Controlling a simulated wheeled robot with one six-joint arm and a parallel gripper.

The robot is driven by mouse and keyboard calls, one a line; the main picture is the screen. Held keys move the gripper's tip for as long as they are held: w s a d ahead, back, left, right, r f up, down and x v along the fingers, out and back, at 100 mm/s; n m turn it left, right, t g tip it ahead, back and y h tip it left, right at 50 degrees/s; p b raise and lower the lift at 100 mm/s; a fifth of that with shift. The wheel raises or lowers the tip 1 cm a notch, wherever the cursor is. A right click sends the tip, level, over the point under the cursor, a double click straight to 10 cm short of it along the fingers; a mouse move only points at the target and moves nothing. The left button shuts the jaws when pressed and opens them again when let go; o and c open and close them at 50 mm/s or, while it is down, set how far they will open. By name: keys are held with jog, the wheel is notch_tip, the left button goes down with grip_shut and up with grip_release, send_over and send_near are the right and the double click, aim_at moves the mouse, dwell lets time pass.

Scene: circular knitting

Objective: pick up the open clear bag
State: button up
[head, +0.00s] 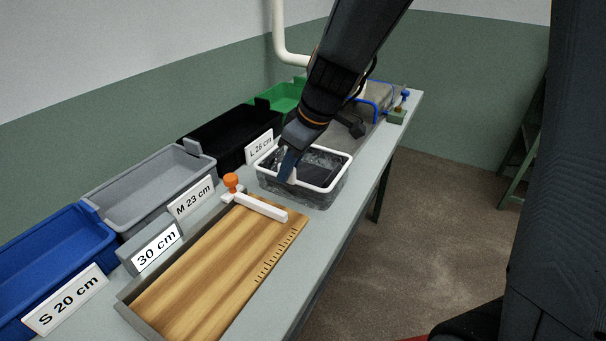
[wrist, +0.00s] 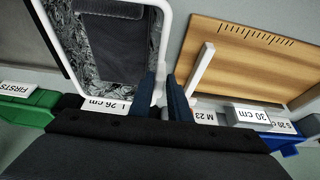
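The open clear bag (head: 326,183) stands on the bench with a white rim around its mouth and dark folded cloth inside. My gripper (head: 288,166) points down at the left part of the bag's rim. In the wrist view the bag (wrist: 143,60) is at the upper left. There the fingertips of my gripper (wrist: 165,88) are close together, with a white part of the rim between or just beside them. I cannot tell whether they press on it. The bag rests level on the bench.
A wooden measuring board (head: 215,262) with an orange-knobbed white slider (head: 260,207) lies close to the bag. Blue (head: 62,250), grey (head: 150,185), black (head: 228,135) and green (head: 283,98) bins line the back with size signs. The bench's right edge is near.

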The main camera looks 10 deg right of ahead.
jog(key=shift+p+x, duration=0.6)
jog(key=shift+x, duration=2.05)
jog(key=shift+w+r, duration=0.1)
jog(key=shift+w, duration=0.05)
grip_shut()
